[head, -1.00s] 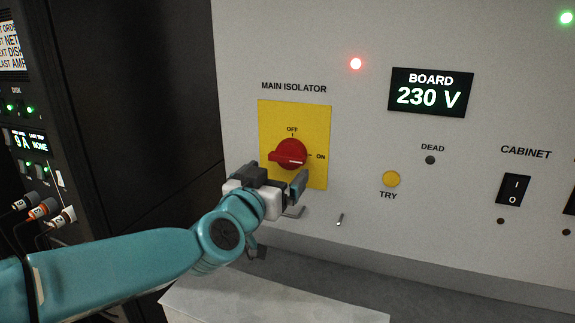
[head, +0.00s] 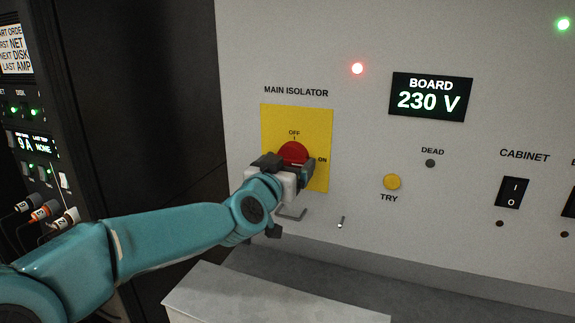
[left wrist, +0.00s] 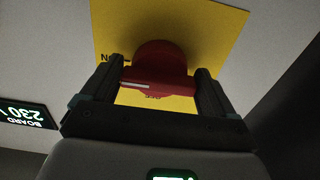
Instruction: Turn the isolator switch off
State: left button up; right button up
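The main isolator switch is a red rotary knob (head: 293,151) on a yellow plate (head: 318,130), with OFF marked above and ON at the right. In the left wrist view, which is upside down, the white line on the red knob (left wrist: 150,84) points toward the ON mark. My left gripper (head: 288,166) is at the knob, its fingers spread on either side of the handle's ends. It covers the lower part of the knob in the head view. I cannot tell whether the fingers touch it. My right gripper is not in view.
The board display (head: 431,97) reads 230 V, and a red lamp (head: 357,68) is lit. A yellow TRY button (head: 392,182), a dark DEAD lamp (head: 430,163) and a cabinet switch (head: 511,192) are to the right. A pale box top (head: 260,300) lies below; a dark rack stands left.

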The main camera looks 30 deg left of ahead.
pick_arm(q)
jog(key=shift+f+n, duration=0.1)
jog(key=shift+n, duration=0.2)
jog(key=n+b, duration=0.1)
jog(key=n, duration=0.2)
jog(key=shift+d+n+b, duration=0.15)
jog(key=shift+n+b, duration=0.2)
jog(key=shift+n, duration=0.05)
jog(key=n+b, duration=0.1)
jog(key=n, duration=0.3)
jog(key=shift+n, duration=0.3)
jog(key=n+b, duration=0.1)
jog(key=n, duration=0.3)
jog(key=shift+d+b, duration=0.1)
jog(key=shift+b, duration=0.2)
jog(key=shift+r+n+b, duration=0.15)
jog(key=shift+n+b, duration=0.1)
jog(key=shift+n, duration=0.95)
jog(key=shift+r+n+b, duration=0.15)
jog(key=shift+n+b, duration=0.1)
jog(key=shift+n, duration=0.95)
jog(key=shift+r, duration=0.1)
